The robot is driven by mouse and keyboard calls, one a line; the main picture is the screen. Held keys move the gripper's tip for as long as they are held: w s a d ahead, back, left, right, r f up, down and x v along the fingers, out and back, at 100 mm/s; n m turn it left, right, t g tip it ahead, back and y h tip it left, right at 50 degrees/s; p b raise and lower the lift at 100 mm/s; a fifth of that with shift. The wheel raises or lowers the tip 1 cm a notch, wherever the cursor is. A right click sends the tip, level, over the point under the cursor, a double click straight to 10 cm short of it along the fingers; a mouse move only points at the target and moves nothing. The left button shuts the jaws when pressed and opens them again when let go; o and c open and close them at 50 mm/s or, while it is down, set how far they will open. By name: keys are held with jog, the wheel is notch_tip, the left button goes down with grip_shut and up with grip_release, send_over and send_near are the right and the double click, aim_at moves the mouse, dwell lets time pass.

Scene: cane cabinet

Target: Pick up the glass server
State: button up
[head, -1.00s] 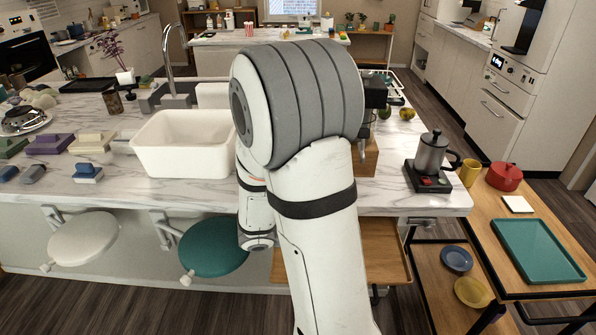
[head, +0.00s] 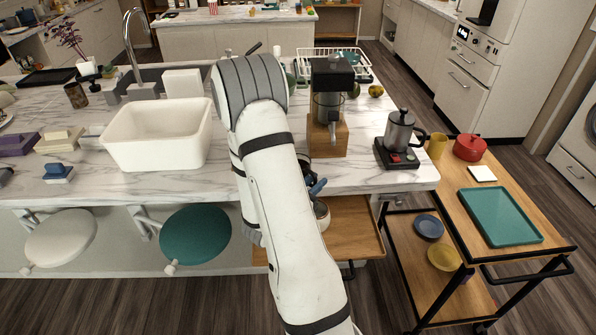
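A clear glass vessel that looks like the glass server (head: 328,107) sits in a coffee stand with a black top (head: 332,72) and a wooden base (head: 328,138), on the marble counter right of my arm. My arm rises from the bottom of the picture and bends at the counter, left of the stand. My gripper is mostly hidden behind my arm. A dark and blue piece (head: 317,187) shows beside the forearm at the counter's front edge; I cannot tell if it belongs to the gripper. The fingers cannot be made out.
A metal kettle on a black base (head: 400,133) stands right of the coffee stand. A white basin (head: 158,135) is to the left. A wire rack (head: 340,62) is behind. A wooden shelf (head: 350,228) is below the counter edge; a cart with a green tray (head: 500,217) stands right.

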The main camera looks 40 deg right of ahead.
jog(key=shift+x, duration=1.05)
grip_shut()
